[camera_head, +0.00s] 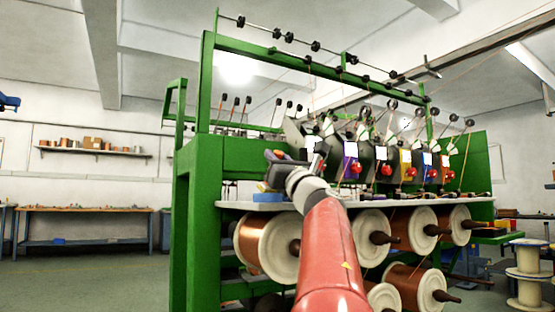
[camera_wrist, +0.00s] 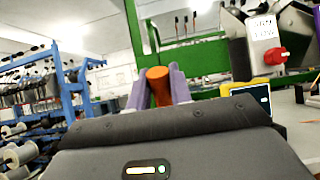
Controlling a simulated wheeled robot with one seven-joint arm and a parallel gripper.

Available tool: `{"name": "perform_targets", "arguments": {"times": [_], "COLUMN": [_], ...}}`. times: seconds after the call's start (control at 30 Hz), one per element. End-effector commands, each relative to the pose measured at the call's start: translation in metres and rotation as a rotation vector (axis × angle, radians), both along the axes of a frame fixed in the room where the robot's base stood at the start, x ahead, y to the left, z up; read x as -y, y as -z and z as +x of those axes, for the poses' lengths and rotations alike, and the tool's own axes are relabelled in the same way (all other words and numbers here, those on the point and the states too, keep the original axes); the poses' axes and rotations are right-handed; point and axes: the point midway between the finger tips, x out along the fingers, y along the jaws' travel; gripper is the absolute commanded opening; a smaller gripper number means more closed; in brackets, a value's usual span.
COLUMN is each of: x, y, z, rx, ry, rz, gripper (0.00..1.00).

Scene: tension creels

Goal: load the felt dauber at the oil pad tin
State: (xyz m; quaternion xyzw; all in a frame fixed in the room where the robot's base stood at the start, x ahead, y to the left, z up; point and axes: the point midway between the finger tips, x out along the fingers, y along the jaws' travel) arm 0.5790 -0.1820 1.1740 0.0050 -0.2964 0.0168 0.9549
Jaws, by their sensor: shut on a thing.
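My gripper (camera_wrist: 159,88) is shut on an orange-brown cylindrical piece, which I take to be the felt dauber (camera_wrist: 158,84); it stands up between the two greyish-purple fingers in the wrist view. Its felt end is not visible. In the head view my gripper (camera_head: 272,156) is above the left end of the white shelf (camera_head: 250,206) of the green creel frame, and the dauber cannot be made out there. I cannot identify the oil pad tin for certain in either view. A small blue item (camera_head: 266,197) lies on the shelf below my gripper.
The green frame (camera_head: 190,230) stands close on the left of my arm. Tension units with red knobs (camera_head: 355,167) line the shelf to the right. Large copper wire spools (camera_head: 255,246) hang below. In the wrist view a yellow item (camera_wrist: 243,84) and a dark-faced panel (camera_wrist: 252,98) stand right of the fingers.

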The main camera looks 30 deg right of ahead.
Motion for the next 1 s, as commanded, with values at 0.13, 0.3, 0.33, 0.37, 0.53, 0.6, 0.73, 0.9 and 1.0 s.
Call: {"name": "perform_targets", "arguments": {"times": [0.13,0.3,0.33,0.37,0.53,0.6,0.73,0.9,1.0], "x": [0.0,0.0,0.0,0.0,0.0,0.0,0.0,0.0,0.0], "y": [0.002,-0.004,-0.006,-0.008,-0.024,-0.029,-0.04,-0.054,-0.062], "z": [0.002,0.002,0.001,0.001,0.001,0.001,0.001,0.001,0.0], "rx": [-0.004,-0.004,-0.004,-0.003,-0.002,-0.002,-0.002,-0.001,-0.001], "ry": [0.001,0.001,0.001,0.001,0.001,0.001,0.001,0.002,0.001], "rz": [0.0,0.0,0.0,0.0,-0.002,-0.002,0.0,-0.001,0.0], "gripper": [0.0,0.0,0.0,0.0,0.0,0.0,0.0,0.0,0.0]}}
